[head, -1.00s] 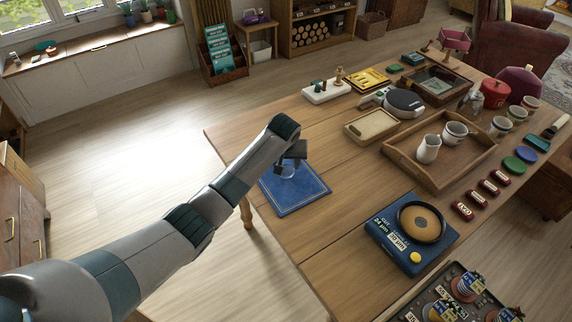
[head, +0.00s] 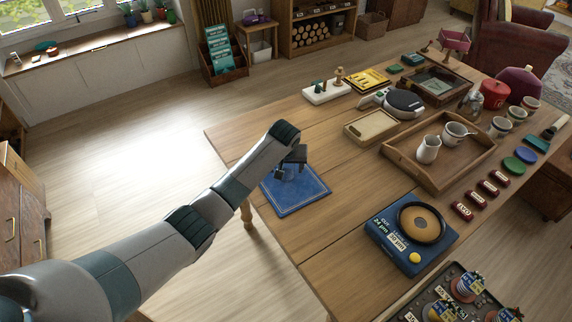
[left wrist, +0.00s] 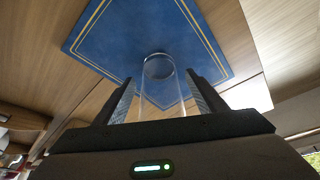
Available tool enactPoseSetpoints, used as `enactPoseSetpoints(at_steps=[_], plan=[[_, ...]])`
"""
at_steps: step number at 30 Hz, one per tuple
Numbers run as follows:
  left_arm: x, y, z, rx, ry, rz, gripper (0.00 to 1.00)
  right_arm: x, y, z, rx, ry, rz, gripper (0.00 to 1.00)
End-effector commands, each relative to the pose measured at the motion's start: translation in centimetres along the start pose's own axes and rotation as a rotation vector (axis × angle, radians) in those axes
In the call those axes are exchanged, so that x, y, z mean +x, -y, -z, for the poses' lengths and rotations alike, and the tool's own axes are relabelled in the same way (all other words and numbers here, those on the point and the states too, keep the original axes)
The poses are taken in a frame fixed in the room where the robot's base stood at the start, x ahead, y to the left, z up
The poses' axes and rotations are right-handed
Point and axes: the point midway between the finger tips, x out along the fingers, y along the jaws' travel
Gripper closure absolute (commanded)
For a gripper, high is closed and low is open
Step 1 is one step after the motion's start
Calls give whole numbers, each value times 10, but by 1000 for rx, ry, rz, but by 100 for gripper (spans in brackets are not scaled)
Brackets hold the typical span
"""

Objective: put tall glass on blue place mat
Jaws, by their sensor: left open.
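The blue place mat (head: 298,200) with a pale border line lies at the near left part of the wooden table. It also fills the upper middle of the left wrist view (left wrist: 115,35). The clear tall glass (left wrist: 159,85) appears upright over the mat in the left wrist view, its far end seeming to rest on it. My left gripper (head: 290,172) is low over the mat. It is open, with one finger on each side of the glass and visible gaps (left wrist: 160,98). The glass is hard to make out in the head view. My right gripper is out of view.
A wooden tray (head: 438,166) with two white vessels and a small beige tray (head: 372,127) are farther back. Bare table surrounds the mat on its right. The table's left edge is close.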

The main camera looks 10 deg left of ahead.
Motion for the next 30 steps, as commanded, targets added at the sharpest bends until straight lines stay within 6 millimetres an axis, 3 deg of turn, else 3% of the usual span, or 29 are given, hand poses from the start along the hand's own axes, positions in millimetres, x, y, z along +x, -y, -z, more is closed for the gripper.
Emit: enactPoseSetpoints(at_steps=[11, 24, 30], plan=[[-25, -1, 2, 0, -3, -2, 36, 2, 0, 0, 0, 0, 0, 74], [-96, 0, 2, 0, -3, -2, 36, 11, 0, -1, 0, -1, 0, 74], [-117, -1, 2, 0, -2, -1, 36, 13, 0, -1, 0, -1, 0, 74]])
